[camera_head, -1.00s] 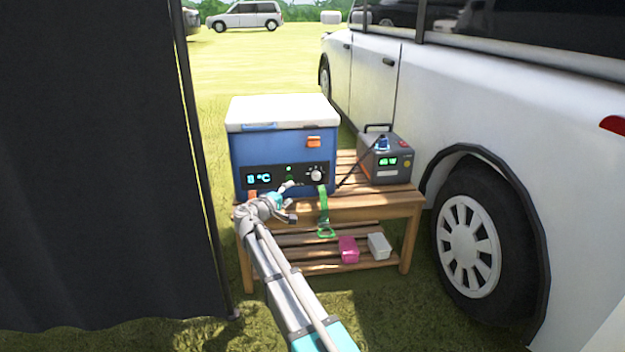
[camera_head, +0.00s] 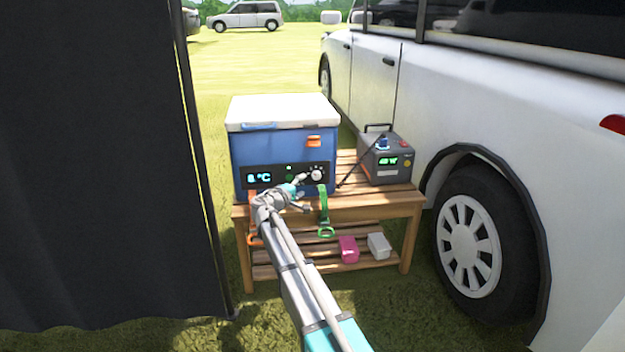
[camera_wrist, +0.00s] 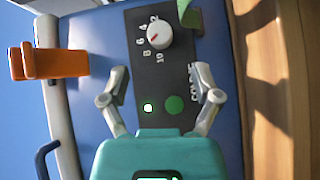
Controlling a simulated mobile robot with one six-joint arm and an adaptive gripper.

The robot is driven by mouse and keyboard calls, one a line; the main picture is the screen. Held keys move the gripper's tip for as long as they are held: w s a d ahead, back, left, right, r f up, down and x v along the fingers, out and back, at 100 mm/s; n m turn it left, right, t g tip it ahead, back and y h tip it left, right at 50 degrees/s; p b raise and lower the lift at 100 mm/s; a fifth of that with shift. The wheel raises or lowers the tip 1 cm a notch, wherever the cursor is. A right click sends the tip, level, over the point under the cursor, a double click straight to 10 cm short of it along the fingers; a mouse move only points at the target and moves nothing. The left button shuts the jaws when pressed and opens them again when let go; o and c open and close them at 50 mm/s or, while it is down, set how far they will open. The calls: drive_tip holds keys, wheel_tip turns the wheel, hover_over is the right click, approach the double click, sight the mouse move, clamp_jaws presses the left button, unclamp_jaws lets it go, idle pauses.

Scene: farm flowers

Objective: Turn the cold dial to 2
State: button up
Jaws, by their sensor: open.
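The cold dial (camera_wrist: 159,36) is a round white knob with a red pointer mark, on the dark control panel (camera_wrist: 168,90) of the blue cooler (camera_head: 275,155). The numbers 2, 4, 6, 8 and 10 are printed around it. The mark's exact number is hard to read. The dial also shows in the head view (camera_head: 316,174), right of a lit °C display (camera_head: 259,178) whose digit is blurred. My gripper (camera_wrist: 161,74) is open and empty, its fingers spread just short of the dial and apart from it. It also shows in the head view (camera_head: 303,184) at the panel.
The cooler stands on a slatted wooden table (camera_head: 370,202) with a grey power box (camera_head: 385,160) to its right. A green strap (camera_head: 324,208) hangs below the dial. An orange latch (camera_wrist: 60,63) sticks out. A dark curtain (camera_head: 95,165) and white van (camera_head: 520,110) flank the space.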

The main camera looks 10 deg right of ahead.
sight(315, 176)
drive_tip(key=x, duration=0.7)
drive_tip(key=shift+w+d, duration=0.15)
clamp_jaws()
drive_tip(key=shift+a, duration=0.25)
drive_tip(key=shift+d+r, duration=0.1)
drive_tip(key=shift+d, duration=0.05)
